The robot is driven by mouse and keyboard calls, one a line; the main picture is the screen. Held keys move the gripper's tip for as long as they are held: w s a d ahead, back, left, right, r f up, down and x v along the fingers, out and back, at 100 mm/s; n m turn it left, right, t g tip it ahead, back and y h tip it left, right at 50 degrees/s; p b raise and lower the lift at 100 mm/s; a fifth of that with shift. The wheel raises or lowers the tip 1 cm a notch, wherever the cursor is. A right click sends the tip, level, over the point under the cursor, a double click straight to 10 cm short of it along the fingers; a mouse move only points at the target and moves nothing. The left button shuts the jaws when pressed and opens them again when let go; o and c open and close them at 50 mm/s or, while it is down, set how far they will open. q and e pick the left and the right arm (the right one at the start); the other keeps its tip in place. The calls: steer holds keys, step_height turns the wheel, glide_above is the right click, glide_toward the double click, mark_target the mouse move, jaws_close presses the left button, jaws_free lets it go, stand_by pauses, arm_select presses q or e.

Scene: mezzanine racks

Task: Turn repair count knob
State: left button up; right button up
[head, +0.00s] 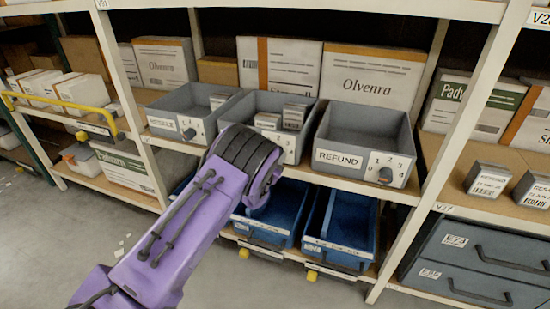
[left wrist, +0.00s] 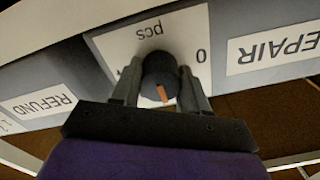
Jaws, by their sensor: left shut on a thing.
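The repair count knob (left wrist: 160,68) is a dark round knob with an orange mark, on a white dial plate (left wrist: 118,45) beside the REPAIR label (left wrist: 272,48) in the left wrist view, which is upside down. The orange mark points down in that picture; a 0 shows to its right. My left gripper (left wrist: 158,82) is shut on the knob, one finger on each side. In the head view my purple left arm covers the REPAIR label and the knob; part of the dial plate (head: 286,146) shows on the grey middle bin (head: 330,103). My right gripper is not in view.
The grey REFUND bin (head: 338,146) with its own knob (head: 385,174) stands to the right, another grey knobbed bin (head: 166,128) to the left. Blue bins (head: 340,240) sit on the shelf below. A white rack post (head: 450,150) stands right of the REFUND bin.

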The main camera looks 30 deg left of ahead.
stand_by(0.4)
arm_select(q)
steer(key=o, duration=1.1)
steer(key=shift+c, duration=0.2)
steer(key=b+v, duration=0.1)
steer(key=v, duration=0.9)
steer(key=shift+s, duration=0.3)
steer(key=shift+d, duration=0.1)
